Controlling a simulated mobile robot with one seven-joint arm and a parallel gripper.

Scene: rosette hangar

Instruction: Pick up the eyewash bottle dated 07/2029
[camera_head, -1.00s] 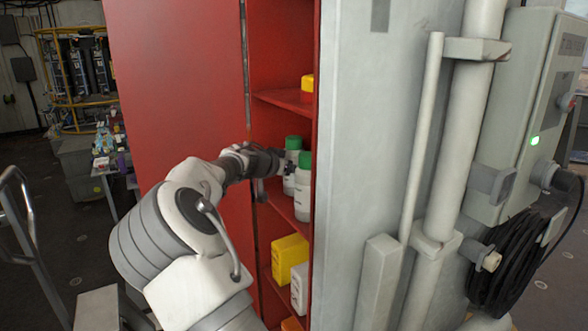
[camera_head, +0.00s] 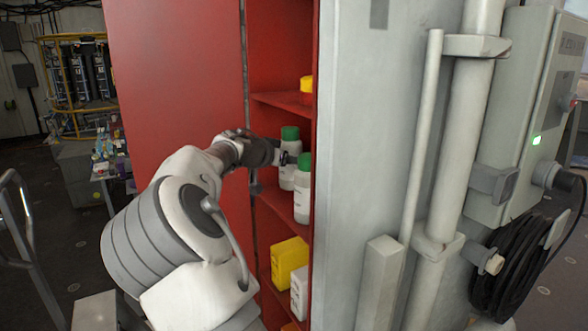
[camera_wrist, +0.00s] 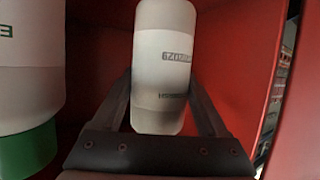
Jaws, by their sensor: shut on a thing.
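Two white bottles with green caps are in the red cabinet. My gripper (camera_head: 282,157) is shut on the rear, left bottle (camera_head: 287,178) and holds it upright, slightly higher than its neighbour. The held bottle (camera_wrist: 165,60) fills the middle of the wrist view between my two fingers (camera_wrist: 165,108). It has dark print that I cannot read as a date, and its cap is hidden there. The other bottle (camera_head: 302,196) stands on the shelf closer to the cabinet's front right; it also shows at the left of the wrist view (camera_wrist: 30,60), green cap downward.
The red shelf (camera_head: 285,204) lies under the bottles. A yellow container (camera_head: 290,262) and a white one (camera_head: 299,290) stand below, and a yellow-topped item (camera_head: 306,84) above. The red door (camera_head: 180,80) is left, and the grey cabinet side (camera_head: 385,130) is close on the right.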

